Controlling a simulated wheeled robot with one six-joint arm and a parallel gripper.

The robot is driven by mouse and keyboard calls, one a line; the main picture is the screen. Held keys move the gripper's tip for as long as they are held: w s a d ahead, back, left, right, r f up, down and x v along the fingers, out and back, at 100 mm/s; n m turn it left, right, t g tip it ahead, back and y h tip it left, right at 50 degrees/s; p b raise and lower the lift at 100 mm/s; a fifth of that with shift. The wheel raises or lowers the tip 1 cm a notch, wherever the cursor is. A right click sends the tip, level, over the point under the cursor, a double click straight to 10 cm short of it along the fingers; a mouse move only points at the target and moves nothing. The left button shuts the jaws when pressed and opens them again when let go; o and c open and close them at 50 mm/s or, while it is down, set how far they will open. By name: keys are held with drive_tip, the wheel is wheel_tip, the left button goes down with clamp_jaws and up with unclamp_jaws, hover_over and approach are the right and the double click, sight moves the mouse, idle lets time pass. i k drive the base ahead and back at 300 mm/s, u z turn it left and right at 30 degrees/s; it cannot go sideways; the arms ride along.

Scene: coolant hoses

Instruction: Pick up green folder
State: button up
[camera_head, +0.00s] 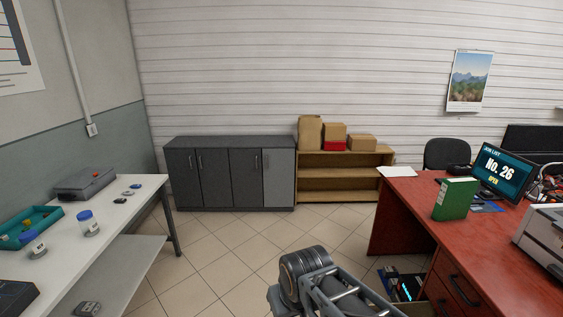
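A green folder (454,199) stands upright on the red-brown desk (408,205) at the right, in front of a monitor. It looks like a thick binder, with a pale edge along its top. Part of my own arm shows at the bottom middle of the head view, well below and left of the folder. My gripper is not in view, so its state does not show.
A monitor (499,172), papers (397,171) and a printer (544,238) are on the desk. A dark chair (446,154) stands behind it. A white table (130,205) with a green tray (47,216) is at left. Tiled floor (215,262) lies clear between.

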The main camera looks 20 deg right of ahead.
sight(455, 198)
drive_tip(key=z, duration=0.15)
drive_tip(key=i, duration=2.25)
drive_tip(key=z, duration=1)
drive_tip(key=i, duration=1.15)
drive_tip(key=z, duration=1.8)
drive_tip(key=i, duration=0.7)
drive_tip(key=z, duration=0.5)
